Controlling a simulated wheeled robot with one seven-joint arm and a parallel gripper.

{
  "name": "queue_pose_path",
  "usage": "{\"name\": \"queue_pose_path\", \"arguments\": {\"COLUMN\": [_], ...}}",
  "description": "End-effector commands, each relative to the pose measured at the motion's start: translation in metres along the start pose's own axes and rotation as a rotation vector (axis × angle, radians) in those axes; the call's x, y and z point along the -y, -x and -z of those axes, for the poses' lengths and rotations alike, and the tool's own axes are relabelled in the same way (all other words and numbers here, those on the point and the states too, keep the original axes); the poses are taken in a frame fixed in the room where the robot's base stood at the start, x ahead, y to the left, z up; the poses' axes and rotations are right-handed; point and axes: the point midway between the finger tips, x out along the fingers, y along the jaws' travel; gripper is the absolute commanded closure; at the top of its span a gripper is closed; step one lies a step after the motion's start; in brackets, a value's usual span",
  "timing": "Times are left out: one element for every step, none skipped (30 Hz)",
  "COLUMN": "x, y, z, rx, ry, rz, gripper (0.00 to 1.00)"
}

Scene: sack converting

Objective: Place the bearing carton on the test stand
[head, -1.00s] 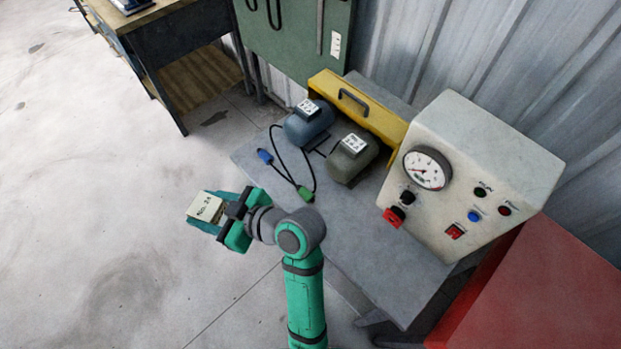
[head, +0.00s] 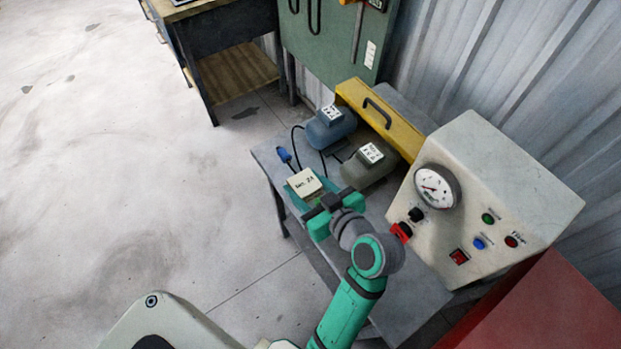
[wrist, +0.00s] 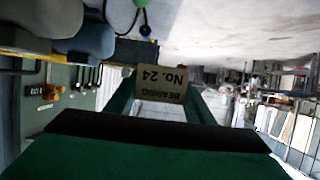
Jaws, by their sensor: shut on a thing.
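The bearing carton (head: 304,183) is a small cream box with dark print; the wrist view shows "BEARING NO. 24" upside down on it (wrist: 161,84). My green gripper (head: 308,190) is shut on the carton. In the head view it overlaps the left edge of the test stand (head: 375,245), a grey table; I cannot tell its height above the top. On the stand are a blue motor (head: 328,131), an olive motor (head: 362,174), a yellow guard (head: 378,122) with a handle, and a sloped control box (head: 480,185) with a gauge.
A cable with a blue plug (head: 284,155) lies by the motors. A red cabinet (head: 545,305) stands at the lower right. A wooden bench (head: 235,75) and a green tool board (head: 335,45) are behind. The stand's front part looks bare, and the floor at left is open.

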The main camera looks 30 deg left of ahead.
Motion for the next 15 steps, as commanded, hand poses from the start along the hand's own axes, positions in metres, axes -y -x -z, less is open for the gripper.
{"name": "queue_pose_path", "arguments": {"x": [-0.001,-0.003,-0.004,-0.006,-0.009,-0.011,-0.012,-0.015,-0.018,-0.019,-0.022,-0.024,-0.026,-0.028,-0.030], "y": [-0.006,-0.011,-0.018,-0.024,-0.031,-0.040,-0.047,-0.053,-0.062,-0.069,-0.075,-0.084,-0.091,-0.097,-0.105], "z": [0.000,0.000,0.000,-0.001,-0.001,-0.001,-0.002,-0.002,-0.002,-0.002,-0.003,-0.003,-0.003,-0.005,-0.011], "rx": [0.000,0.000,0.000,0.000,0.000,0.000,0.001,0.001,0.000,0.000,0.000,0.001,0.000,0.001,0.001], "ry": [0.000,0.000,0.001,0.001,0.001,0.001,0.001,0.001,0.001,0.002,0.002,0.003,0.003,0.002,-0.001], "rz": [0.002,0.003,0.005,0.005,0.004,0.005,0.006,0.006,0.006,0.006,0.006,0.006,0.006,0.007,0.006], "gripper": [0.80,0.80,0.80,0.80,0.80,0.80,0.80,0.80,0.80,0.80,0.80,0.80,0.80,0.80,0.80]}}
